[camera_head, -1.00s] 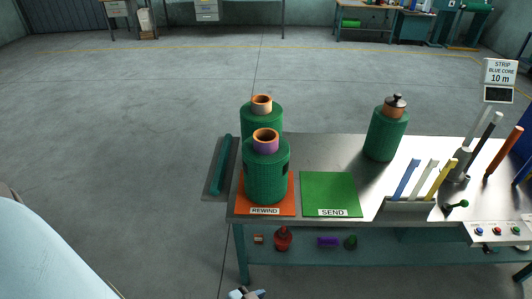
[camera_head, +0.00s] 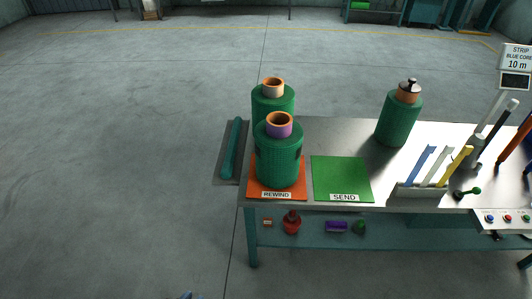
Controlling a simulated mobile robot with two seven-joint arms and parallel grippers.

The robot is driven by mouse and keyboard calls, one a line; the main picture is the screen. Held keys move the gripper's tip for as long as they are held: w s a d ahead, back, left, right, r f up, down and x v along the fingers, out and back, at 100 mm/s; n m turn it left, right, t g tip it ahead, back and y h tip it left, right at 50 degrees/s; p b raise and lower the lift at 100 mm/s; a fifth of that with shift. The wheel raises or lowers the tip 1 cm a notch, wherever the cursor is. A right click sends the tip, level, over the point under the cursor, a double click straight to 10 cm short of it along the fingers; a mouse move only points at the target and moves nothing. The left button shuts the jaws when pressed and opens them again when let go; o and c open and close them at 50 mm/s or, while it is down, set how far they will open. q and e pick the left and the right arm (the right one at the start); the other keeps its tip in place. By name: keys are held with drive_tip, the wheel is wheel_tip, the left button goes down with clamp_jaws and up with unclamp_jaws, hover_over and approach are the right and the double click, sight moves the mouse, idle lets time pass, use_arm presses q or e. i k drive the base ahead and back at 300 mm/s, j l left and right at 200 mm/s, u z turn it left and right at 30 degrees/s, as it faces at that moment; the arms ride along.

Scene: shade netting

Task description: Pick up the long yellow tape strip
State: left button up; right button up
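The long yellow tape strip (camera_head: 455,166) stands tilted in a grey holder (camera_head: 420,192) near the front right of the table. A white strip (camera_head: 437,166) and a blue strip (camera_head: 416,172) stand to its left in the same holder. A small bluish piece shows at the bottom edge of the view, too little to tell what it is. Neither gripper can be made out, and both are well away from the yellow strip.
Green netting rolls stand on the metal table (camera_head: 340,140): one on the orange REWIND mat (camera_head: 262,190), one behind it, one at back right (camera_head: 398,118). The green SEND mat (camera_head: 342,178) is empty. A button panel (camera_head: 506,218) and several rods flank the holder's right. Floor in front is clear.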

sight(467, 151)
drive_tip(key=z, duration=1.3)
drive_tip(key=i+l+u, duration=0.1)
drive_tip(key=u, duration=0.3)
drive_tip(key=i+l+u, duration=0.1)
drive_tip(key=u, duration=0.3)
drive_tip(key=i+l+u, duration=0.1)
drive_tip(key=u, duration=0.3)
drive_tip(key=i+l+u, duration=0.25)
drive_tip(key=l, duration=0.3)
drive_tip(key=l+u, duration=0.25)
drive_tip(key=l, duration=0.25)
